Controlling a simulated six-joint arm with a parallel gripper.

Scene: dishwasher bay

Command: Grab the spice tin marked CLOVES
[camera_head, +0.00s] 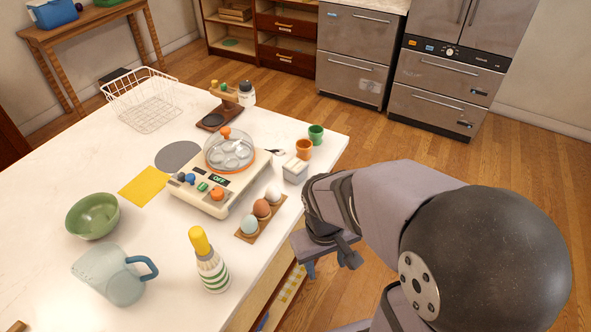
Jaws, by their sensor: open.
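No label reading CLOVES can be made out, so I cannot tell which thing is the spice tin. A small pale box (295,171) stands near the table's right edge, beside the egg cooker. A white jar with a dark lid (246,93) stands farther back, by a small wooden stand (213,118). My gripper (332,266) is open and hangs just off the table's right side, pointing down, with nothing visible between its fingers. It is apart from the box and the jar.
On the table (172,277) are an egg cooker (206,196), a holder with eggs (250,229), an orange cup (304,149), a green cup (316,134), a striped bottle (210,268), a jug (108,276), a green bowl (92,216) and a wire basket (150,117).

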